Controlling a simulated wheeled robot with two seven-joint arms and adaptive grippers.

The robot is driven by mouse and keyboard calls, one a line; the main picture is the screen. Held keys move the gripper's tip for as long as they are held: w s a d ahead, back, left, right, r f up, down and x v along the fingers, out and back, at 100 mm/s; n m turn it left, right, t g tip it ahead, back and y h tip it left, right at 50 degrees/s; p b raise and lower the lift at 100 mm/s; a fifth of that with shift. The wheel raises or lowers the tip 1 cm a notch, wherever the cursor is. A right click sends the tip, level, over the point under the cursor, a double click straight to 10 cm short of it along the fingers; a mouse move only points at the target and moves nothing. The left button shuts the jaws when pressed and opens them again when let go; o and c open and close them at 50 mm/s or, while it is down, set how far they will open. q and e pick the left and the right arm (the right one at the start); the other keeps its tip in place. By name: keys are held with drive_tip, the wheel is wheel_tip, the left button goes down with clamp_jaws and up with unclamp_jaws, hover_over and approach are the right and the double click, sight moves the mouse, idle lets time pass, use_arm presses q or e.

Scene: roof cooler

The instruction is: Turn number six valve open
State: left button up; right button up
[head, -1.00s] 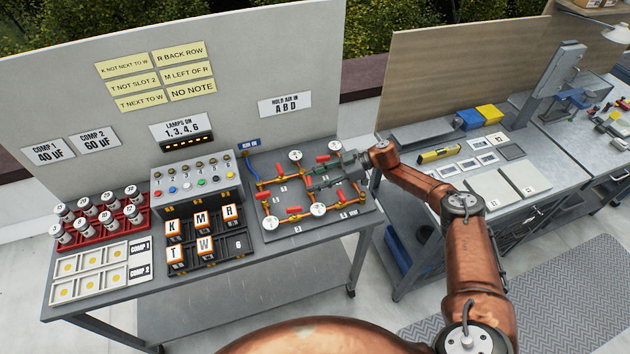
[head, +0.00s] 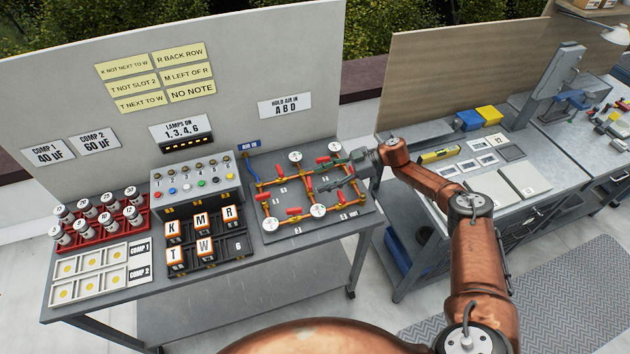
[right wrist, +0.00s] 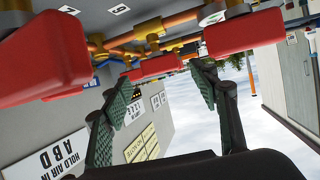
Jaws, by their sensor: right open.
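The valve board (head: 352,220) lies on the left table with orange-yellow pipes, white round gauges and several red valve handles. In the right wrist view, the open fingers (right wrist: 160,88) face a red handle (right wrist: 150,67), which shows just beyond and between the tips. Nothing is held. Larger red handles (right wrist: 42,56) and (right wrist: 242,32) are close on both sides. My left gripper is not in view.
Left of the board are the lamp box (head: 195,186), a rack of lettered blocks (head: 205,262) and a red tray of cylinders (head: 72,240). An upright panel (head: 320,60) with signs stands behind. A second workbench (head: 440,195) is to the right.

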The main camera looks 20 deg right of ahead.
drive_tip(key=v, duration=0.8)
drive_tip(key=shift+d, duration=0.3)
drive_tip(key=shift+r, duration=0.15)
